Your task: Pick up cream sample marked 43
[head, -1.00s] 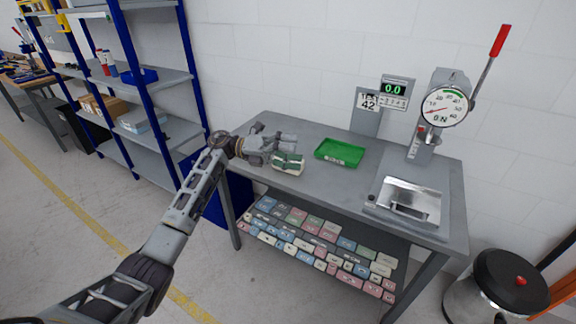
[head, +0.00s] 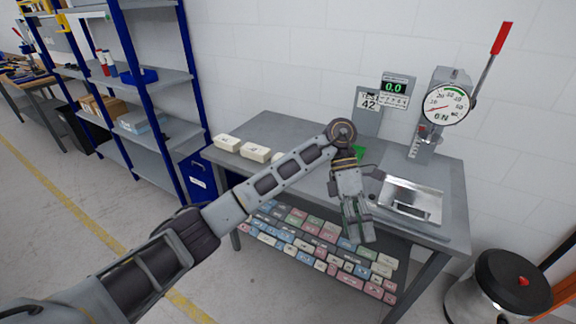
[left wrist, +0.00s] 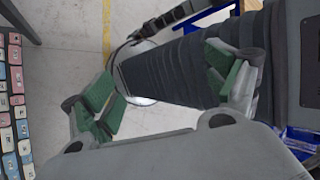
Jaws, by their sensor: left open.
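Cream foam blocks sit on the grey table's left end: one (head: 227,142) at the edge, one (head: 255,152) to its right, and a third mostly hidden behind my arm. More cream blocks (head: 382,269) lie among coloured ones on the lower shelf. Their marks are too small to read, so I cannot tell which is 43. My left gripper (head: 357,228) points down in front of the table's front edge, above the shelf blocks. Its green-padded fingers (left wrist: 165,95) are apart and empty in the left wrist view. My right gripper is not in view.
A green tray (head: 360,152) is mostly hidden behind my arm. A black-lidded bin (head: 513,281) and blue shelving (head: 135,75) flank the table.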

